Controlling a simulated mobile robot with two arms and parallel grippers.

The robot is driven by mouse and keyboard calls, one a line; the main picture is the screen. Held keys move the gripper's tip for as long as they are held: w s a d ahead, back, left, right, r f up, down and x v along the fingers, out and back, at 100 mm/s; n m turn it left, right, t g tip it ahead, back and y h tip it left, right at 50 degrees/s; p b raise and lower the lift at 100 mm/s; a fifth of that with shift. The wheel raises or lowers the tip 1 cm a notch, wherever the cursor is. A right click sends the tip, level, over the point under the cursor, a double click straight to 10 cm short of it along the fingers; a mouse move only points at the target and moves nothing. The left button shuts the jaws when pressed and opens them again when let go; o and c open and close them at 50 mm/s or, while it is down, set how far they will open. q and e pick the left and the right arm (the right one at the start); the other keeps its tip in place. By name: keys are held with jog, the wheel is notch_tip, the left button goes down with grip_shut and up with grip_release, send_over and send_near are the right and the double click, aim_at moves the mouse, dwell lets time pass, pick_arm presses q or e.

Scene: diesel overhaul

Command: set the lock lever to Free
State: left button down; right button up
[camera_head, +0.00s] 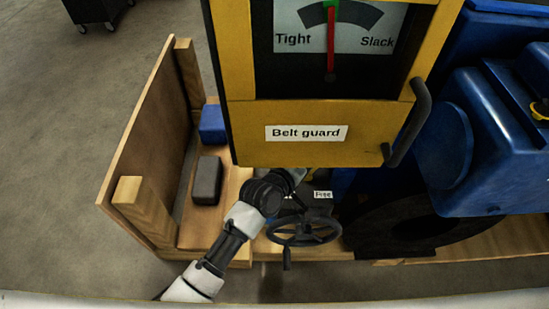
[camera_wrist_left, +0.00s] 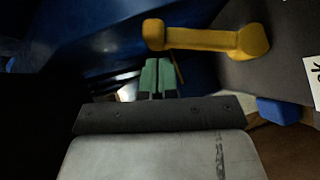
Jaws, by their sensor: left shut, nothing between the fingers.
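The lock lever (camera_wrist_left: 203,39), a yellow bar with a rounded knob at each end, lies across the upper part of the left wrist view. My left gripper (camera_wrist_left: 157,66) has green fingertips held together with nothing between them. The tips are just below the lever's left part in that picture; I cannot tell whether they touch it. A white label (camera_wrist_left: 315,80), cut by the right edge, shows part of a word. In the head view, a "Free" label (camera_head: 323,194) shows above the handwheel. The yellow belt guard hides my left fingertips and most of the lever there. My right gripper is not in view.
The belt guard (camera_head: 245,148) with its gauge and black handle (camera_head: 412,120) overhangs my left arm. A black handwheel (camera_head: 303,231) is close to the right of that arm. A blue engine body (camera_head: 490,140) stands at right. A grey block (camera_head: 207,180) sits on the wooden frame.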

pick_arm(q)
jog(key=shift+d+p, duration=0.95)
jog(key=shift+d, duration=0.15)
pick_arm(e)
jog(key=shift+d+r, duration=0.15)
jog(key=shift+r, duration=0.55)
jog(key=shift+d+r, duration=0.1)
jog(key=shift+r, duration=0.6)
pick_arm(q)
jog(key=shift+s+f, duration=0.1)
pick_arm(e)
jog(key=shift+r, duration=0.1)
